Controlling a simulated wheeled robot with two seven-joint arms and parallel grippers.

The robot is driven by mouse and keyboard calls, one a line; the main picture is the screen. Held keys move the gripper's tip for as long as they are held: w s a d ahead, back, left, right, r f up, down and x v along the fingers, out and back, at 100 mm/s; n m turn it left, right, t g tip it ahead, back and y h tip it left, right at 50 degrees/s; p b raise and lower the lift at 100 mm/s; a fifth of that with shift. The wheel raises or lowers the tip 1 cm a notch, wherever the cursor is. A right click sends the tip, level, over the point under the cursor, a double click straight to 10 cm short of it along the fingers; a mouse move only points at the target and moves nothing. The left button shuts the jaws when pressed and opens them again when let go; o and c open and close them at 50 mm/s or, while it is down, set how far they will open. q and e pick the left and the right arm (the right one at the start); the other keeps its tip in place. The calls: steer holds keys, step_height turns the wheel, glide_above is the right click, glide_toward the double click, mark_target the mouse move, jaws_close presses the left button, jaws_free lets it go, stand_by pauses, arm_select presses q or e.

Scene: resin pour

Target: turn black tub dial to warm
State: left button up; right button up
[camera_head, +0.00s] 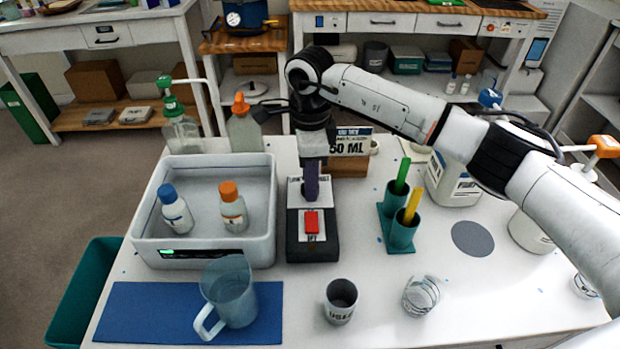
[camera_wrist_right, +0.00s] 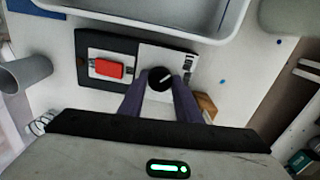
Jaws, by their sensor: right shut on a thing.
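The black dial (camera_wrist_right: 160,79) sits on a white label plate on the black control box (camera_head: 327,247). In the right wrist view it is a round knob with a white pointer line, and the purple fingers of my right gripper (camera_wrist_right: 160,86) are shut on it from both sides. In the head view my right gripper (camera_head: 311,190) points down onto the box and hides the dial. The plate's lettering is partly covered, so I cannot tell which mark the pointer meets. A red rocker switch (camera_head: 311,222) is on the same box. My left gripper is not in view.
A white tub (camera_head: 258,254) with two capped bottles stands left of the box. A clear pitcher (camera_head: 229,292) is on a blue mat (camera_head: 130,317). A dark cup (camera_head: 340,300), a glass (camera_head: 420,296) and teal tubes (camera_head: 401,237) stand to the front and right.

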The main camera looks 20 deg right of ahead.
steer(key=m, duration=0.5)
steer(key=shift+b, duration=0.35)
steer(key=shift+r+m, duration=0.1)
steer(key=shift+m, duration=2.1)
steer(key=o, duration=1.1)
steer(key=shift+c, duration=0.2)
step_height(320, 180, up, 10)
steer(key=b, duration=0.1)
steer(key=shift+r, duration=0.15)
